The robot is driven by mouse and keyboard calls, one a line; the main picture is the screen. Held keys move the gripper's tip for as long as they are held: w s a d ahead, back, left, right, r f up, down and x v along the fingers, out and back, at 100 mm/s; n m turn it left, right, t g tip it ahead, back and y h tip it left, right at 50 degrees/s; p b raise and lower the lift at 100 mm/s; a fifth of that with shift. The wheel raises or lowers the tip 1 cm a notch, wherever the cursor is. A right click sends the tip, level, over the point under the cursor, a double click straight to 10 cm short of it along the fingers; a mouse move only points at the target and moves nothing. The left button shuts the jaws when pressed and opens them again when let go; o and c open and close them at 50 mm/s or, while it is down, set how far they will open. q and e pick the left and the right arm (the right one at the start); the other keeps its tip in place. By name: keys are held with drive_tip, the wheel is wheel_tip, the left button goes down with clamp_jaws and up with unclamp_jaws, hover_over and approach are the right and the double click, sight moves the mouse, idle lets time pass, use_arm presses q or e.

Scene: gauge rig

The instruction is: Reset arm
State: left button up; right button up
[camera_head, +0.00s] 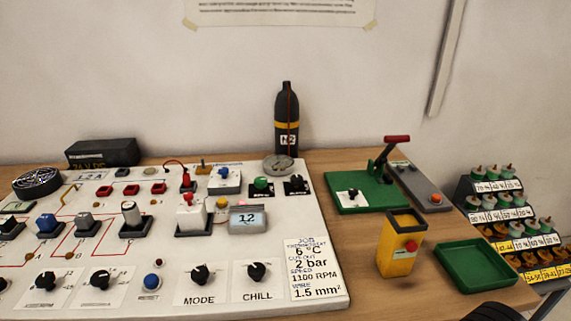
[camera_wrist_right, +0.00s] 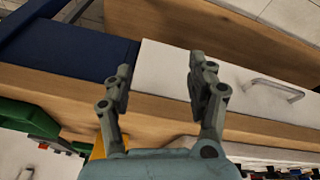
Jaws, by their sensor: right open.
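My right gripper (camera_wrist_right: 158,72) shows in the right wrist view, with its two grey fingers spread apart and nothing between them. Past the fingers are the wooden table edge and a white drawer front (camera_wrist_right: 230,90). In the head view, a dark rounded shape at the bottom right edge may be part of my right arm; the gripper itself cannot be made out there. My left gripper shows in neither view.
A white gauge panel (camera_head: 330,270) fills the table's left. A green lever press (camera_head: 367,190), a yellow box (camera_head: 395,255) and an empty green tray (camera_head: 475,265) stand right of it. A tiered rack (camera_head: 490,198) is at far right. A dark bottle (camera_head: 286,115) stands behind.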

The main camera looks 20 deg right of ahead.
drive_tip(key=s+d+f+g+b, duration=0.1)
drive_tip(key=s+f+b, duration=0.3)
drive_tip(key=f, duration=1)
drive_tip(key=s+d+f+b, duration=0.1)
drive_tip(key=s+f+b, duration=0.25)
drive_tip(key=f, duration=0.95)
drive_tip(key=s+f+g+b, duration=0.1)
drive_tip(key=s+f+b, duration=0.3)
drive_tip(key=s+f, duration=0.9)
drive_tip(key=shift+s+f+b, duration=0.2)
drive_tip(key=shift+s+b, duration=0.1)
drive_tip(key=shift+s, duration=0.4)
